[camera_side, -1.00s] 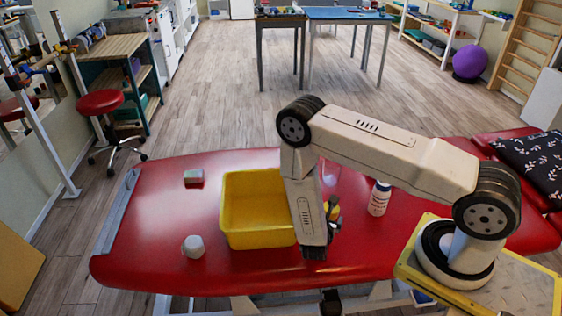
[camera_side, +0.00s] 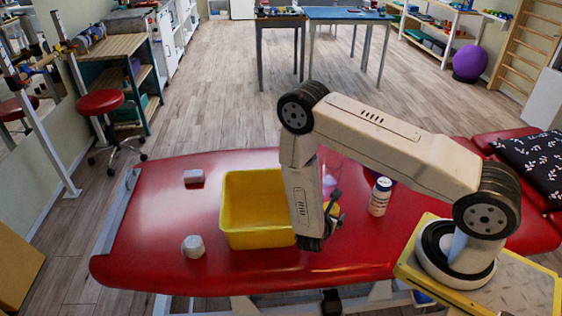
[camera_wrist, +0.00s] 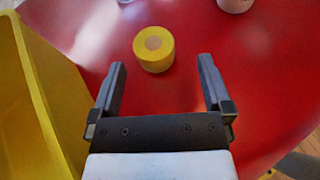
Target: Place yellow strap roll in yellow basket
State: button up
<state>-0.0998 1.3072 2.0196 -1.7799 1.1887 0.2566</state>
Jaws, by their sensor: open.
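The yellow strap roll (camera_wrist: 153,49) sits on the red table top in the wrist view, its round end with a tan core facing up. In the side view it is mostly hidden by my arm. The yellow basket (camera_side: 232,239) stands on the table to the left of my gripper, and its wall fills the left edge of the wrist view (camera_wrist: 52,95). It looks empty in the part I can see. My gripper (camera_wrist: 162,68) is open and empty, the roll showing between and just beyond its fingertips, nearer the left finger. It appears apart from the roll.
A white bottle (camera_side: 380,197) stands right of my gripper. A patterned pillow (camera_side: 533,162) lies far right.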

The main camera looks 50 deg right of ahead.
jog(key=s+a+r+m+y, duration=0.1)
jog(key=a+r+m+y, duration=0.5)
jog(key=r+m, duration=0.4)
jog(key=s+a+r+m+y, duration=0.2)
jog(key=a+r+m+y, duration=0.4)
jog(key=r+m, duration=0.4)
jog(key=shift+a+r+y, duration=0.4)
jog(key=shift+a+r, duration=0.1)
jog(key=shift+r, duration=1.15)
jog(key=m+g, duration=0.3)
jog(key=m, duration=1.1)
send_over(333, 208)
jog(key=f, duration=2)
jog(key=shift+w+a, duration=0.15)
jog(key=shift+w, duration=0.05)
jog(key=shift+s+d+f, duration=0.1)
jog(key=shift+d+f, duration=0.1)
jog(key=shift+f, duration=0.2)
